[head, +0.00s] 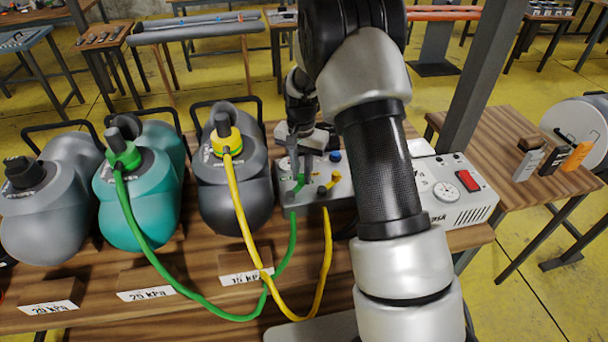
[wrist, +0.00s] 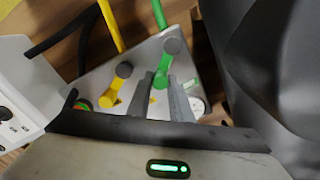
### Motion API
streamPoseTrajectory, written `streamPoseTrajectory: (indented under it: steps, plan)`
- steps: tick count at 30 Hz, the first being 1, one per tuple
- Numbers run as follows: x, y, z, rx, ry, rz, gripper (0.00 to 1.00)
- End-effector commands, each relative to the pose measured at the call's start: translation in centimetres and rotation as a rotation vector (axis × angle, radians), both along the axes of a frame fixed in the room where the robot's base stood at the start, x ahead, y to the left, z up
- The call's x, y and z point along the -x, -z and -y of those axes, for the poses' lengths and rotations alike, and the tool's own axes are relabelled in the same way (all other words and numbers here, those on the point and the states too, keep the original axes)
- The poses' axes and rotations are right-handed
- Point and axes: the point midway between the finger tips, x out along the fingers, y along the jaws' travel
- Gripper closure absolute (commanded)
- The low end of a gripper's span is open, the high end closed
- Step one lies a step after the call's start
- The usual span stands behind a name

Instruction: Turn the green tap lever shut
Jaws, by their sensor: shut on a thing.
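The green tap lever (wrist: 163,72) sits on a grey valve block (head: 341,190) and has a dark round knob at one end. It also shows in the head view (head: 298,184), partly behind my fingers. My gripper (wrist: 167,84) is shut on the green lever, one finger on each side. In the head view my gripper (head: 306,164) is low over the block. A yellow tap lever (wrist: 115,84) stands to the left in the wrist view, apart from my fingers. It also shows in the head view (head: 332,181).
A green hose (head: 172,274) and a yellow hose (head: 242,215) loop from the block to the teal bag (head: 150,190) and a dark grey bag (head: 236,190). A white pump box (head: 465,208) with gauge and red switch stands right of the block, near my arm.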

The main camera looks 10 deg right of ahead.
Motion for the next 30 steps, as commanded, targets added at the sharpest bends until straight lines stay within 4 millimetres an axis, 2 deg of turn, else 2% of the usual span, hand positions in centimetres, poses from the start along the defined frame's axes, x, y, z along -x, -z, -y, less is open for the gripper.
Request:
streamPoseTrajectory:
  steps: [18, 30]
  plan:
    - [-1.6, 0.0, -2.6, -0.001, -0.566, 0.0, 1.0]
    - [-1.8, 0.0, -3.8, -0.001, -0.796, 0.0, 1.0]
